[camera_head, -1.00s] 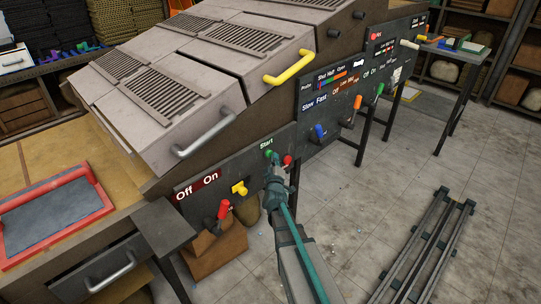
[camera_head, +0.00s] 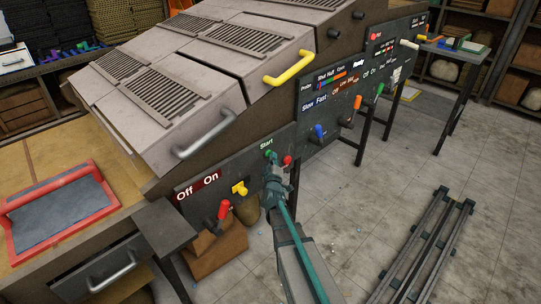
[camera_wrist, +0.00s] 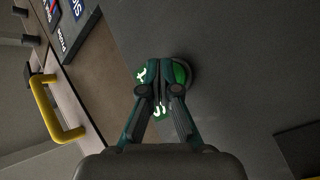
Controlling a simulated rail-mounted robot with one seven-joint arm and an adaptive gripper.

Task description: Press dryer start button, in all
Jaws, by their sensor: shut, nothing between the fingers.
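The dryer (camera_head: 225,130) is a large grey machine with vented lids and a dark front panel. A green button under the word Start sits on the panel; it shows in the wrist view (camera_wrist: 181,73), partly covered by my fingers. My gripper (camera_head: 269,158) is shut and empty, with its fingertips at the green button. In the wrist view my gripper (camera_wrist: 160,68) overlaps the button's edge; I cannot tell how far the button is pushed in. A red button (camera_head: 287,160) is just right of the green one.
Left of the buttons are a yellow knob (camera_head: 239,188), a red lever (camera_head: 223,209) and an Off/On label (camera_head: 198,187). A blue lever (camera_head: 319,131) and an orange lever (camera_head: 347,125) are to the right. A metal rail frame (camera_head: 432,245) lies on the open floor.

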